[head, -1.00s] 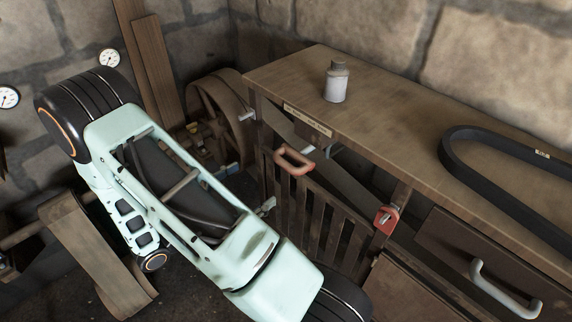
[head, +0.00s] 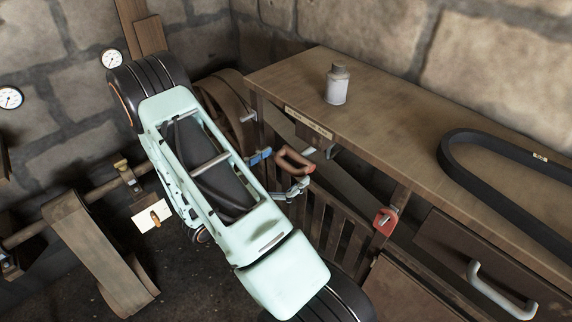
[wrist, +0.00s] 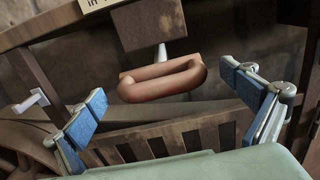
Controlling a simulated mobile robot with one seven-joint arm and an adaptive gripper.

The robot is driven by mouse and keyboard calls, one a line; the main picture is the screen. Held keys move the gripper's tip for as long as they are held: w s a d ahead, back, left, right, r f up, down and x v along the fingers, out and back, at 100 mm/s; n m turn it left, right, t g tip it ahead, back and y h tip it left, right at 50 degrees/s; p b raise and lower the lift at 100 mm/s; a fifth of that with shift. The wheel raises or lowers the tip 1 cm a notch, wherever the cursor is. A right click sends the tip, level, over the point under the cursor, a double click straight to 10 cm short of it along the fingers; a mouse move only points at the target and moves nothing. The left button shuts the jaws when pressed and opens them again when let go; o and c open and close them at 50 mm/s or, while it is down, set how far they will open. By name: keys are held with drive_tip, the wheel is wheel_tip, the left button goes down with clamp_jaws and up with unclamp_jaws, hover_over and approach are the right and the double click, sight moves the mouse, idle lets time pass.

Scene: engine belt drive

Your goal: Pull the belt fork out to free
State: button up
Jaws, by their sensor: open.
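The belt fork's handle seems to be the reddish-brown loop (head: 294,161) at the bench front, above the slatted guard; it also shows in the wrist view (wrist: 160,84), on a pale rod. My gripper (head: 281,170) is at the loop in the head view. In the wrist view my gripper (wrist: 172,92) is open, one blue-padded finger to the left and one to the right of the loop, with gaps on both sides. The loop is not held. The belt end of the fork is hidden behind the bench front.
A wooden bench (head: 400,130) carries a grey bottle (head: 337,85) and a black belt (head: 470,170). A red part (head: 385,221) and a drawer handle (head: 500,290) are on the bench front. A wooden pulley wheel (head: 225,100) stands behind my arm.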

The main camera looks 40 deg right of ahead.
drive_tip(key=shift+c, duration=0.4)
drive_tip(key=c, duration=1.6)
drive_tip(key=a, duration=0.6)
drive_tip(key=a+b, duration=0.1)
drive_tip(key=a, duration=0.3)
drive_tip(key=shift+s+f, duration=0.1)
drive_tip(key=shift+s, duration=0.3)
drive_tip(key=o, duration=1.4)
drive_tip(key=shift+o, duration=1.3)
drive_tip(key=shift+a, duration=0.1)
